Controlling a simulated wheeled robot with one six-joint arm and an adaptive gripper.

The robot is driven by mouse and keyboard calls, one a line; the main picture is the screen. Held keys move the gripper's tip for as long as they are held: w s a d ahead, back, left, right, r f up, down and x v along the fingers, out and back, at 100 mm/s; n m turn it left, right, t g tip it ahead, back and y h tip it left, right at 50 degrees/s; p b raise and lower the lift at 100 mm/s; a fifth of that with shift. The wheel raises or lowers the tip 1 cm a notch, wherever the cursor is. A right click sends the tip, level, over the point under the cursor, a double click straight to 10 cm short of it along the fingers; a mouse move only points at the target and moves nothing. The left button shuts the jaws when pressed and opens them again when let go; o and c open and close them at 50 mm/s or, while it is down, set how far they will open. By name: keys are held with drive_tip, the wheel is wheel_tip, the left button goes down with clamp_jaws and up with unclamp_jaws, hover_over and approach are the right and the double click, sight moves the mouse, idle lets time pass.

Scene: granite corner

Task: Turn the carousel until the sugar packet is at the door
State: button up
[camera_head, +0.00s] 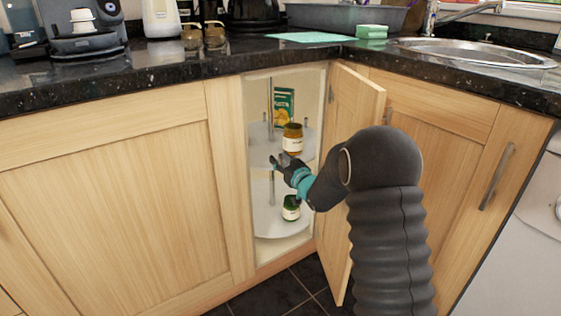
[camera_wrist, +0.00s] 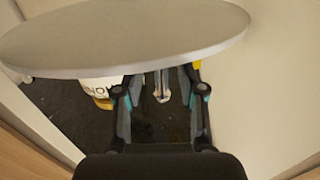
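The carousel has two round pale shelves inside the open corner cabinet. The upper shelf (camera_head: 262,150) holds a green packet (camera_head: 284,104) with an orange picture and a brown jar (camera_head: 292,138) with a white label. The lower shelf (camera_head: 266,220) holds a small green jar (camera_head: 291,208). I cannot make out a packet marked as sugar. My gripper (camera_head: 281,162) is at the front of the carousel, around the upper shelf's edge height. In the wrist view a round shelf (camera_wrist: 130,28) crosses above my gripper (camera_wrist: 160,78), whose fingers stand apart. Whether they touch it is unclear.
The cabinet door (camera_head: 350,150) stands open to the right, close beside my arm. Closed cabinet fronts flank the opening. The dark countertop (camera_head: 190,62) above carries kitchen items and a sink (camera_head: 475,52).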

wheel_tip(320, 180, up, 10)
idle(0.5)
drive_tip(key=shift+s+d+r, duration=0.15)
drive_tip(key=shift+r, duration=0.1)
drive_tip(key=s+d+r+m+g+h+p, duration=0.2)
drive_tip(key=s+d+r+h, duration=0.25)
drive_tip(key=s, duration=0.45)
drive_tip(key=s+d+r+m+g+h+p, duration=0.1)
drive_tip(key=s+d+r+m+h, duration=0.15)
drive_tip(key=s+d, duration=0.55)
drive_tip(key=s+f+g+p, duration=0.1)
drive_tip(key=s+f+g, duration=0.1)
drive_tip(key=s, duration=1.4)
drive_tip(key=s+f+g+p, duration=0.2)
drive_tip(key=s+g, duration=0.3)
drive_tip(key=s, duration=1.2)
drive_tip(key=shift+s+a+f+m+g+h+p, duration=0.15)
drive_tip(key=shift+a+f+m+g+h+p, duration=0.2)
drive_tip(key=shift+a+h, duration=0.1)
